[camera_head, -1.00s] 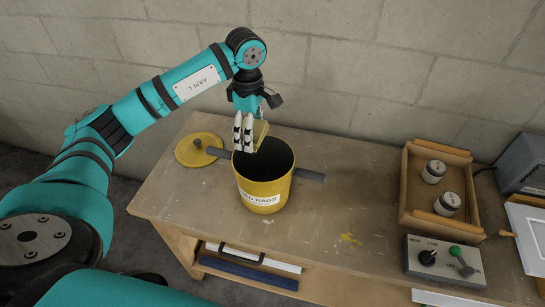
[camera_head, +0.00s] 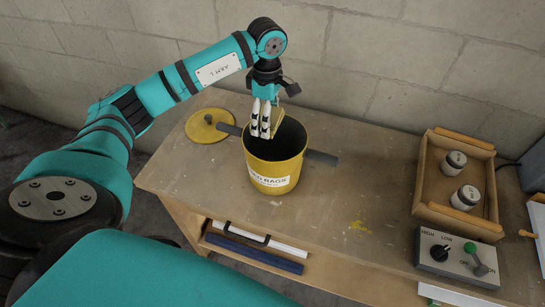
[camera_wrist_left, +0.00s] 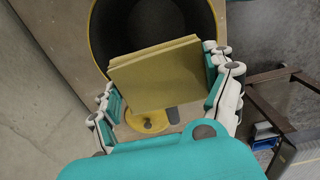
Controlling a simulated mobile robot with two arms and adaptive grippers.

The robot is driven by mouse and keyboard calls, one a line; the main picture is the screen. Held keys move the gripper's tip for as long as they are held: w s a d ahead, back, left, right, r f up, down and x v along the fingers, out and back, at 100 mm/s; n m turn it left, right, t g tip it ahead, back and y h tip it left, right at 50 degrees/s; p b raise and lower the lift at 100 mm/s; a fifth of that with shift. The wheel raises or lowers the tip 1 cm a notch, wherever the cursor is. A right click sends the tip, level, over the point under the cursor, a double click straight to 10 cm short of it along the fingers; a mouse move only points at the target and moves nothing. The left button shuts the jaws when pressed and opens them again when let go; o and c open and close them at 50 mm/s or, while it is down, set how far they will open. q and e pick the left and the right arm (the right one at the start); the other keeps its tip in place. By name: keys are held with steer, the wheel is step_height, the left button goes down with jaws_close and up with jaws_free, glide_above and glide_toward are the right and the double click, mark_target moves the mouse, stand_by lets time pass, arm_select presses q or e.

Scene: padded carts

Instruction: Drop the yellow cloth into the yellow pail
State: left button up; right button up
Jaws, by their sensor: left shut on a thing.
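The yellow pail (camera_head: 272,172) stands open on the bench, with a white label on its front and a dark inside. My left gripper (camera_head: 265,132) is at the pail's mouth, fingers pointing down. It is shut on the folded yellow cloth (camera_head: 279,118), which shows behind the fingers. In the left wrist view the cloth (camera_wrist_left: 158,76) is held between the two fingers and overlaps the dark opening of the pail (camera_wrist_left: 97,50). How far the cloth reaches below the rim is hard to tell. My right gripper does not show.
A round yellow lid (camera_head: 208,126) lies on the bench left of the pail. A wooden tray (camera_head: 427,178) with two jars stands at the right, behind a grey control box (camera_head: 455,258) with a green-knobbed lever. The wooden bench top (camera_head: 345,190) is clear between pail and tray.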

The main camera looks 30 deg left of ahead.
arm_select(q)
steer(key=o, duration=0.7)
steer(key=shift+o, duration=1.3)
steer(key=shift+r, duration=0.25)
step_height(320, 180, up, 12)
steer(key=shift+f, duration=0.25)
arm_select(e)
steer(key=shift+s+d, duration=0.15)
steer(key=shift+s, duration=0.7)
